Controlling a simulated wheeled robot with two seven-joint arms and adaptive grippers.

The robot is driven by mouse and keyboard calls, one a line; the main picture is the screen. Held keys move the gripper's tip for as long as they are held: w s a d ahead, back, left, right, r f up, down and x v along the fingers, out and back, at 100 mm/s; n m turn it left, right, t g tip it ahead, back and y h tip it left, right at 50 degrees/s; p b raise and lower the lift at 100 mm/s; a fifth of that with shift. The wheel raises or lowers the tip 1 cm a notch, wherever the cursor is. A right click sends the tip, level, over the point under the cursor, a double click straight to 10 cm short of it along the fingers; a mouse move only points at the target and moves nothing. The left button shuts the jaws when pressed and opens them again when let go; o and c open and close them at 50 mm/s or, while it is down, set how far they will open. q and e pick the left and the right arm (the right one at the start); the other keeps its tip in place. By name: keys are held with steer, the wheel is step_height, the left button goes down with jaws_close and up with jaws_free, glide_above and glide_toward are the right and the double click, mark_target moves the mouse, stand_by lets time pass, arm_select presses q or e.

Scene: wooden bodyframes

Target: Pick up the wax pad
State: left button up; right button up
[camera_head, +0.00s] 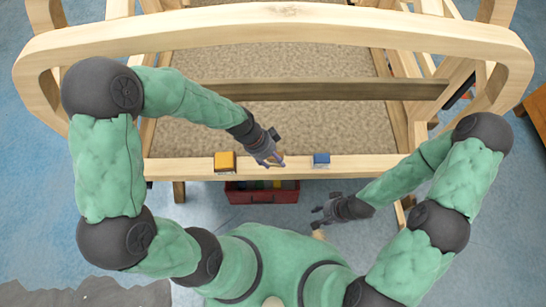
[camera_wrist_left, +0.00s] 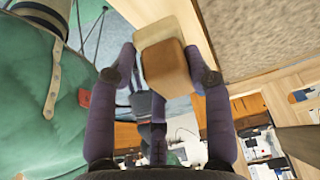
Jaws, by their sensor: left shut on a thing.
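My left gripper (camera_head: 270,160) is over the front wooden beam, between a yellow block and a blue block. In the left wrist view its purple fingers (camera_wrist_left: 165,70) are shut on a brown block (camera_wrist_left: 168,68) with a paler tan layer, which I take to be the wax pad. In the head view the held block is too small or hidden to make out. My right gripper (camera_head: 318,216) hangs in front of and below the beam, its fingers apart and empty.
The wooden frame's front beam (camera_head: 350,167) carries the yellow block (camera_head: 225,161) to the left and the blue block (camera_head: 321,160) to the right. A red crate (camera_head: 262,194) with coloured contents stands below. A curved wooden rail (camera_head: 280,28) and a crossbar (camera_head: 330,89) lie behind.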

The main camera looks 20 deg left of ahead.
arm_select(q)
steer(key=s+d, duration=0.2)
steer(key=s, duration=0.6)
steer(key=s+d, duration=0.2)
steer(key=s, duration=0.6)
steer(key=shift+s+d+f+p, duration=0.15)
steer(key=shift+s+d+p, duration=0.2)
steer(key=shift+p, duration=0.1)
arm_select(e)
steer(key=shift+r, duration=0.5)
